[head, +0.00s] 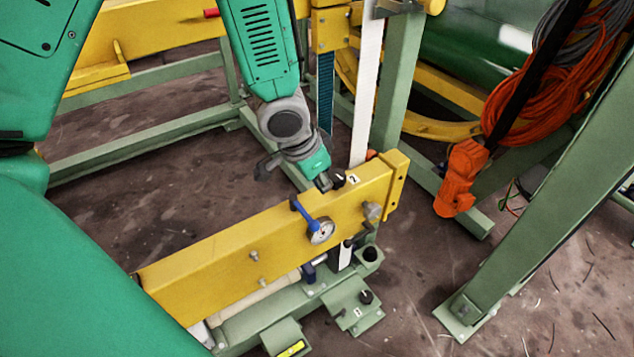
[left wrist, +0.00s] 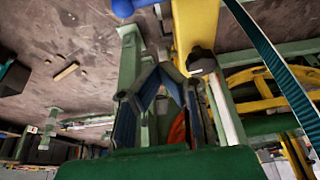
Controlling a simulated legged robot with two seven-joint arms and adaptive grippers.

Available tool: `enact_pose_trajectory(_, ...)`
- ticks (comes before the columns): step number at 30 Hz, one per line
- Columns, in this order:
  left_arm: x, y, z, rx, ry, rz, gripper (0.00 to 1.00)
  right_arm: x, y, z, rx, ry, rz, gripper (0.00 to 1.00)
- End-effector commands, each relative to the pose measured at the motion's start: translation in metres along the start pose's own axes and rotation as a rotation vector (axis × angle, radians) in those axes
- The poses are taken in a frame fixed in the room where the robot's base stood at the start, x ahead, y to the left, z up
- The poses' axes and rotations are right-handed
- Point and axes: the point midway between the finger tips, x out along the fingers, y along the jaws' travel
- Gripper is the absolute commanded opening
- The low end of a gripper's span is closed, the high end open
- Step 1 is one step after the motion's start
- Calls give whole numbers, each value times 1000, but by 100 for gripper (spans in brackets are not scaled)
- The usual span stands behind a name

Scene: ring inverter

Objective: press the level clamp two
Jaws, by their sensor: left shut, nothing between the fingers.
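A black knob (head: 338,178) sits on top of the yellow beam (head: 230,258), beside a white label marked 2 (head: 353,179). I take it as level clamp two. In the left wrist view the black knob (left wrist: 201,60) is ahead, right of my fingers. My left gripper (head: 325,182) reaches down from above, shut and empty, with its tip close beside the knob on its left. I cannot tell whether they touch. In the left wrist view my left gripper (left wrist: 165,72) shows its dark fingers, with blue inner faces. My right gripper is not in view.
A round dial gauge (head: 321,231) with a blue handle (head: 305,214) is on the beam's front. A white upright strip (head: 364,95) rises behind the beam. An orange block (head: 461,178) hangs at right.

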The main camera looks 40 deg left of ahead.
Motion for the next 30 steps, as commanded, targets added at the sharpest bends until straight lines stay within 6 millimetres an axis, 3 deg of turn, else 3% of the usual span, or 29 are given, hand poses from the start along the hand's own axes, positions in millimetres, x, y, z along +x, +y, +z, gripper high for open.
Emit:
enact_pose_trajectory(1, 15, 0, 2, 4, -5, -1, 0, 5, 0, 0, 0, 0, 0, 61)
enact_pose_trajectory(8, 63, 1, 2, 4, -4, 0, 0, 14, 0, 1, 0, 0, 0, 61)
enact_pose_trajectory(16, 56, 1, 35, 2, -1, 0, 0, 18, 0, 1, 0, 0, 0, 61)
enact_pose_trajectory(30, 54, 0, 40, 2, 0, 0, 0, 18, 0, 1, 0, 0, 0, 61)
